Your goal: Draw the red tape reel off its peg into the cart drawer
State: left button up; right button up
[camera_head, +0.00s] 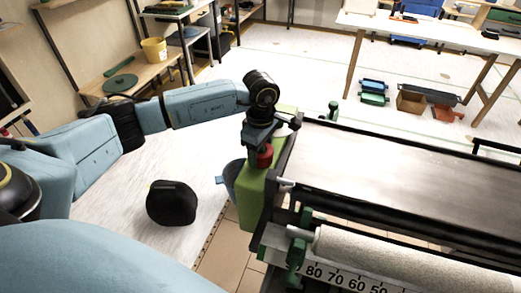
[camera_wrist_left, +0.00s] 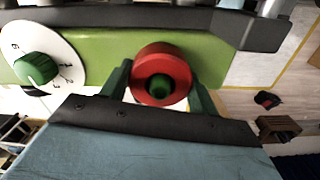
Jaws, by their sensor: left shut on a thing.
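The red tape reel (camera_wrist_left: 148,57) is a short red ring in the left wrist view, with a green peg end (camera_wrist_left: 159,86) showing in its hole. It also shows in the head view (camera_head: 265,156), small and partly covered by my wrist, at the green end panel (camera_head: 256,200) of the machine. My left gripper (camera_wrist_left: 162,88) has one green finger on each side of the reel and is shut on it. In the head view the left gripper (camera_head: 262,148) points down at the panel's top. My right gripper is not in view. I cannot make out the cart drawer.
A white dial with a green knob (camera_wrist_left: 36,68) sits on the panel beside the reel. The machine's long bed (camera_head: 410,170) and pale roller (camera_head: 400,262) lie to the right. A blue bucket (camera_head: 230,176) and a black rounded object (camera_head: 172,203) stand left of the panel.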

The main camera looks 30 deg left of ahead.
pick_arm(q)
jog(key=shift+r+p, duration=2.05)
jog(key=shift+r, duration=1.35)
jog(key=shift+r+p, duration=1.15)
jog(key=shift+r, duration=0.85)
